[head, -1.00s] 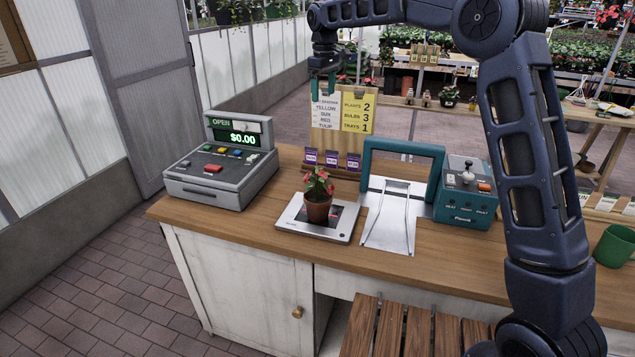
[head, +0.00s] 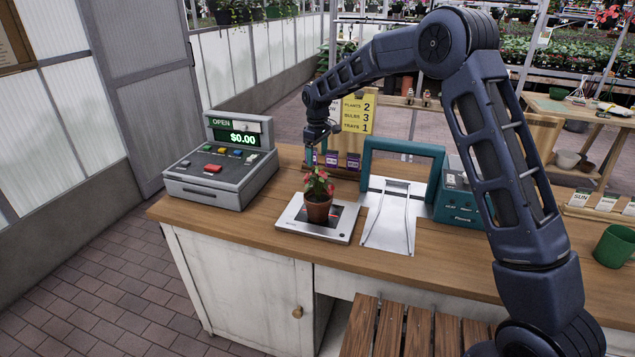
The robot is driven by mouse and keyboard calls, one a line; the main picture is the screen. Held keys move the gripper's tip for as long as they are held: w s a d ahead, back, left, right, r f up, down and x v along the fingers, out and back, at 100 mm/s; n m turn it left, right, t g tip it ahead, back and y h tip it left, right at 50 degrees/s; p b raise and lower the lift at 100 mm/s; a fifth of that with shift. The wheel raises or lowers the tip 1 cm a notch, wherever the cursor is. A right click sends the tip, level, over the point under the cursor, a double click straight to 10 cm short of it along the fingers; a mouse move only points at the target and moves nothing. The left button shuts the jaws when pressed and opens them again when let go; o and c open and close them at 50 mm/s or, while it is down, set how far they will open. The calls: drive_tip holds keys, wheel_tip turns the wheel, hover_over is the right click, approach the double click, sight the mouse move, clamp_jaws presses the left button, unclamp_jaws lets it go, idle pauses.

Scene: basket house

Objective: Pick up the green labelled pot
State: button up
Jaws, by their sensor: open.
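A terracotta pot (head: 318,211) with a red-flowered plant (head: 317,184) stands upright on a flat silver scale plate (head: 298,228) on the wooden counter. I cannot make out a green label on this pot. My gripper (head: 318,157) points down just above the flowers, or slightly behind them, with its jaws open and nothing seen in them. The fingertips are small and partly merge with the cards behind.
A grey cash register (head: 216,170) stands left of the pot. A teal-framed press (head: 403,150) and a teal control box (head: 455,200) are to the right. The price sign (head: 357,112) stands behind. A green mug (head: 614,247) is far right. The counter front is clear.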

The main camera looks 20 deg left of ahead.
sight(317, 181)
wheel_tip(317, 181, down, 12)
drive_tip(key=shift+f, duration=0.15)
drive_tip(key=c, duration=1.1)
